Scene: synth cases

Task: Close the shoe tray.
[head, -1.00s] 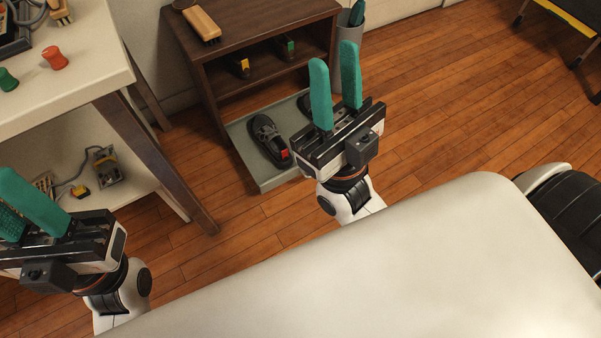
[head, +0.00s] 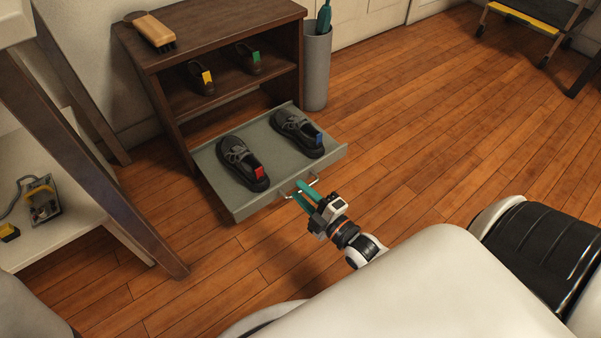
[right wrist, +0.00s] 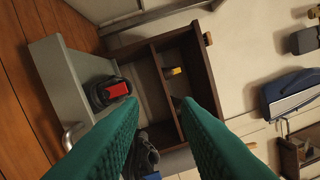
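The grey shoe tray (head: 240,200) is pulled out at the bottom of a dark brown shoe cabinet (head: 152,90). It holds two dark shoes, one with a red tag (head: 240,162) and one with a blue tag (head: 298,132). A thin metal handle (head: 316,182) is on its front. My right gripper (head: 301,191) is at this handle, fingers apart; I cannot tell whether they touch it. In the right wrist view, the green fingers (right wrist: 160,115) are open, with the tray front (right wrist: 62,85) at left and part of the handle beside the left finger. My left gripper is out of view.
A brush (head: 152,32) lies on the cabinet top. Shoes with yellow (head: 203,78) and green (head: 248,58) tags stand on its shelf. A grey bin (head: 316,70) stands right of it, a workbench leg (head: 110,150) left.

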